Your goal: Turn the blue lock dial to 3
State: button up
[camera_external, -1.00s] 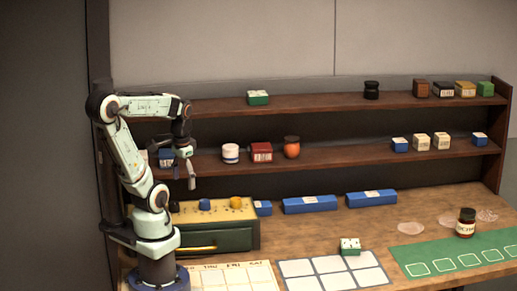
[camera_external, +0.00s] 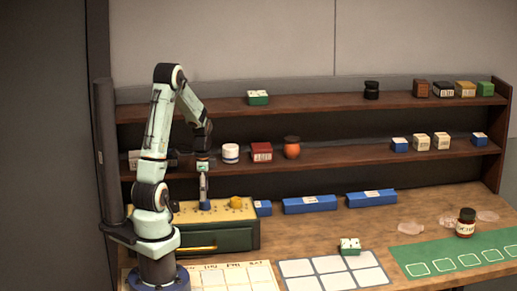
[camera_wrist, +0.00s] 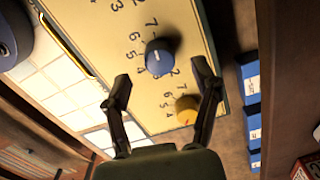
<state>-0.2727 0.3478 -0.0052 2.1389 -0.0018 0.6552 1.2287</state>
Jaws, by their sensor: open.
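The blue lock dial (camera_external: 205,207) sits in the middle of the yellow top panel (camera_external: 222,215) of a green box. In the wrist view the blue dial (camera_wrist: 157,60) has printed numbers around it, with 7, 6, 5, 4 and 2 legible. Its pointer setting is too small to read. My gripper (camera_external: 204,198) points down just above the blue dial. In the wrist view my gripper (camera_wrist: 162,78) is open and empty, with its fingers apart on either side of the dial's lower edge. I cannot tell whether a fingertip touches it.
A yellow dial (camera_wrist: 186,108) stands close to the right finger; it also shows right of the blue dial (camera_external: 237,202). The green box (camera_external: 226,240) has a drawer with a yellow handle (camera_external: 197,248). Blue boxes (camera_external: 310,204) lie to the right. The shelf (camera_external: 340,155) stands behind.

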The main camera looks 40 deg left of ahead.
aim_at(205, 204)
jog(key=shift+f, duration=1.75)
grip_shut()
